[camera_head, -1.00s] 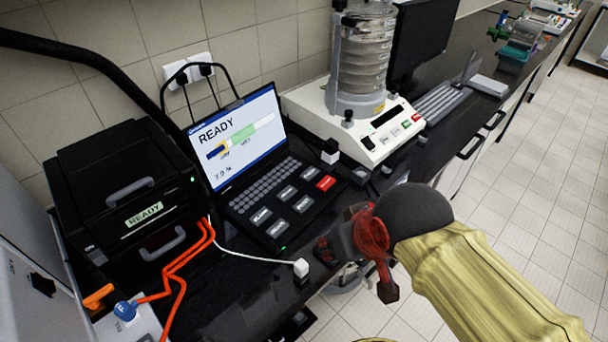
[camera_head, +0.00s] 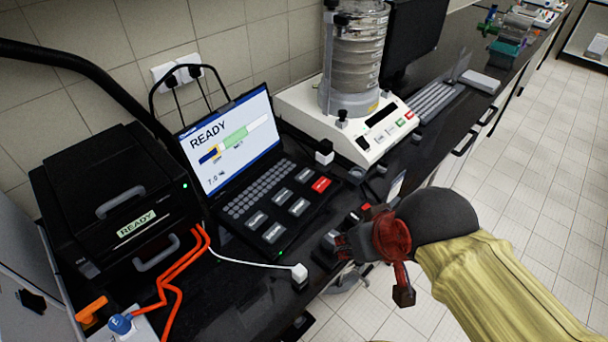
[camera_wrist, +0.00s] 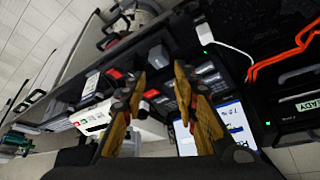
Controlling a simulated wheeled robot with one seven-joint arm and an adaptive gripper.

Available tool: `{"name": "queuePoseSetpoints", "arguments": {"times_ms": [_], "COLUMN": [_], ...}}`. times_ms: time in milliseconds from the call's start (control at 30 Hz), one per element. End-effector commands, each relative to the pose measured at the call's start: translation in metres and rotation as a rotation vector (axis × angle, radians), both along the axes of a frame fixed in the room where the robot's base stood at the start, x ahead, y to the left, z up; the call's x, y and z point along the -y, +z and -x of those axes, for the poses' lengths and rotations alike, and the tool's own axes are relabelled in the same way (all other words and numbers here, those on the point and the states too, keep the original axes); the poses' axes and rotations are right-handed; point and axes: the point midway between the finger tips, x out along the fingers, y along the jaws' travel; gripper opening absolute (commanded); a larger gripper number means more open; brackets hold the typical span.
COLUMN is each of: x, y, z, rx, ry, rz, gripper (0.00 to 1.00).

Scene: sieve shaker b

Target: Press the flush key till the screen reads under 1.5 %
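The laptop-like console has a lit screen (camera_head: 232,140) that reads READY, with a bar gauge and a figure that looks like 7.0 %. Its keypad has several grey keys (camera_head: 282,196) and one red key (camera_head: 321,184). The key labels are too small to read, so I cannot tell which is the flush key. My gripper (camera_head: 335,243) is over the bench edge, right of and in front of the keypad, apart from the keys. In the wrist view its two fingers (camera_wrist: 157,72) are spread and empty, with the grey keys (camera_wrist: 205,72) and the screen (camera_wrist: 228,120) beyond.
A black box (camera_head: 115,190) labelled READY stands left of the console, with orange cables (camera_head: 178,272) before it. A white cable with a plug (camera_head: 298,272) lies in front of the keypad. A sieve shaker (camera_head: 350,110) stands behind right.

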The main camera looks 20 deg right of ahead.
Motion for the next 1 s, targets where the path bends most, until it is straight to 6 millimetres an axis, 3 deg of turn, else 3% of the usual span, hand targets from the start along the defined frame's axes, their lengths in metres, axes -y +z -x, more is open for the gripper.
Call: {"name": "queuePoseSetpoints", "arguments": {"times_ms": [233, 733, 1000], "x": [0.0, 0.0, 0.0], "y": [0.0, 0.0, 0.0], "z": [0.0, 0.0, 0.0], "rx": [0.0, 0.0, 0.0], "ry": [0.0, 0.0, 0.0], "rz": [0.0, 0.0, 0.0], "gripper": [0.3, 0.01, 0.0]}}
